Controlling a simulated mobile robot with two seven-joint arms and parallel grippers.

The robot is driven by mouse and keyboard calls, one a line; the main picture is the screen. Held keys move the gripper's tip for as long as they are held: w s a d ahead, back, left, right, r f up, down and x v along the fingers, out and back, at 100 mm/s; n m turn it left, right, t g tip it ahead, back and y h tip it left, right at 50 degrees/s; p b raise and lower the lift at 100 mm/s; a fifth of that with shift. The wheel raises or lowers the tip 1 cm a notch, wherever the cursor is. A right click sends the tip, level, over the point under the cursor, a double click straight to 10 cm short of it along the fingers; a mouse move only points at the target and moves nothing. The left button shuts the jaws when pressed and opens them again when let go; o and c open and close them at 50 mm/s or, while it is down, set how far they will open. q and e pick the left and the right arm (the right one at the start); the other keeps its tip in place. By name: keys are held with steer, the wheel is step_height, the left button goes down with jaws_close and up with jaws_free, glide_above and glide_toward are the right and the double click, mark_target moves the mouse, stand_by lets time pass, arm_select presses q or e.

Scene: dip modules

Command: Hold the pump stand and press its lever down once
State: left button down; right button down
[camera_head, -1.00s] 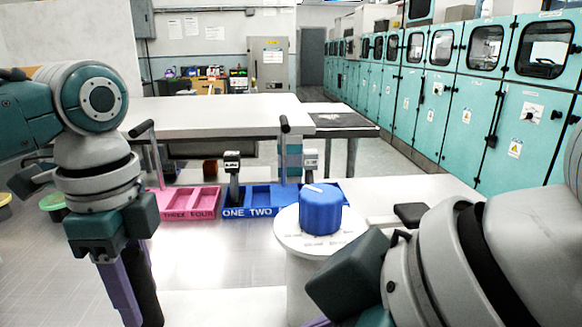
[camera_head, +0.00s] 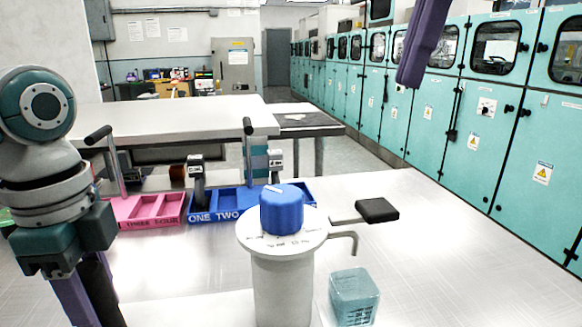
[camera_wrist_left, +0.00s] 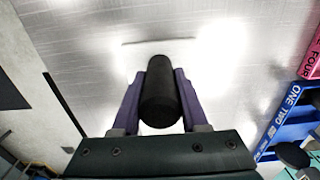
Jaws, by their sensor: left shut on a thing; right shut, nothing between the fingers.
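The pump stand (camera_head: 283,285) is a white upright column with a round top plate and a blue knob (camera_head: 282,210). Its lever ends in a black pad (camera_head: 377,209) at the right, standing raised; a bent grey spout is below it. My left gripper (camera_head: 92,300), at the lower left, is shut on a black cylinder (camera_wrist_left: 160,95), seen end-on between its purple fingers in the left wrist view. I cannot tell what the cylinder belongs to. My right gripper (camera_head: 410,75) shows only as purple fingers at the top right, shut and empty, above and apart from the lever pad.
A clear beaker (camera_head: 355,296) with bluish contents stands below the spout. A pink tray (camera_head: 150,212) and a blue tray (camera_head: 225,213) with upright handles lie behind, left of the stand. The bench right of the beaker is clear. Teal cabinets line the right.

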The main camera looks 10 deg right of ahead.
steer(key=shift+s+d+r+g+y, duration=0.15)
steer(key=shift+s+d+r+y, duration=0.15)
steer(key=shift+r, duration=0.15)
steer(key=shift+s+d+r+g+y, duration=0.15)
steer(key=shift+d+r+y, duration=0.1)
steer(key=shift+r, duration=0.2)
steer(key=shift+f, duration=0.1)
glide_toward(378, 205)
steer(key=x, duration=0.5)
steer(key=shift+a, duration=0.3)
steer(key=shift+f, duration=0.75)
